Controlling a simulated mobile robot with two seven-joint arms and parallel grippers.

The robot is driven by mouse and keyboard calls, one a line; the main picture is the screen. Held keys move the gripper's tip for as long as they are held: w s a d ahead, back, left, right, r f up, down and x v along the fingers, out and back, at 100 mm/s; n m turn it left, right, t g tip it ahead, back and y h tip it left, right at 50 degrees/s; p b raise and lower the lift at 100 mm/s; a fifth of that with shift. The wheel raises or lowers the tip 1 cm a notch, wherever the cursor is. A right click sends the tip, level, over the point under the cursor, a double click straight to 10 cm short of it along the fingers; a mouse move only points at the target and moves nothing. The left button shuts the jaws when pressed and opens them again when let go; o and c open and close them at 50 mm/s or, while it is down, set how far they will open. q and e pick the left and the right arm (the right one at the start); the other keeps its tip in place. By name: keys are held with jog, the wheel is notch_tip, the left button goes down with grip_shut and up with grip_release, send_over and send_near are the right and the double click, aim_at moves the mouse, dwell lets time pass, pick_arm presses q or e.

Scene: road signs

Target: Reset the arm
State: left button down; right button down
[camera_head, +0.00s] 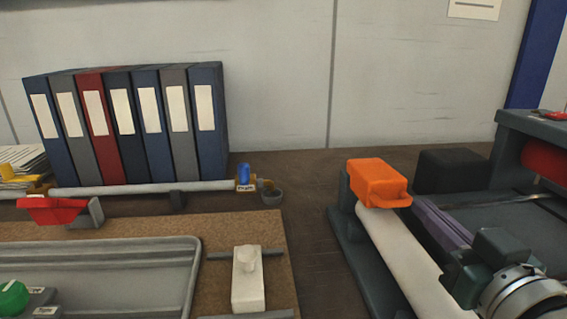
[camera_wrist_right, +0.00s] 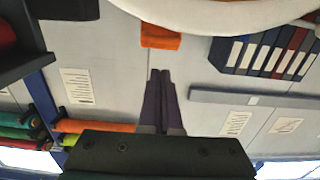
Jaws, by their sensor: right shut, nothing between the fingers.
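My right gripper (camera_head: 420,206) comes in from the lower right in the head view, with its dark purple fingers pointing away toward the back. The fingers are together and empty. In the right wrist view the shut fingertips (camera_wrist_right: 160,72) show in the middle, with nothing between them. An orange block-like part (camera_head: 378,183) at the far end of a white roller (camera_head: 400,252) is just left of the fingertips in the head view. The orange part also shows in the right wrist view (camera_wrist_right: 160,38), apart from the fingertips in the picture. My left gripper is not in view.
A dark machine with a red roller (camera_head: 545,160) stands at the right. A row of binders (camera_head: 150,120) stands at the back left. A grey tray (camera_head: 190,262), a white block with a knob (camera_head: 248,285) and a red piece (camera_head: 52,210) are at left. Bare brown table lies in the middle.

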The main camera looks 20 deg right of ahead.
jog(key=shift+a+g+y+p, duration=0.4)
jog(key=shift+a+g+p, duration=0.05)
jog(key=shift+a+g, duration=0.05)
jog(key=s+a+r+n+g+y+p, duration=0.1)
jog(key=s+a+n+g+y+p, duration=0.1)
jog(key=s+a+g+p, duration=0.45)
jog(key=s+a+r+n+g+y+p, duration=0.1)
jog(key=s+a+n+g+p, duration=0.2)
jog(key=s+g, duration=0.7)
notch_tip(320, 180, up, 38)
jog(key=s+a+t+p, duration=0.1)
jog(key=s+t+p, duration=0.1)
jog(key=p, duration=3.4)
jog(key=shift+f+t, duration=0.2)
jog(key=shift+t, duration=0.65)
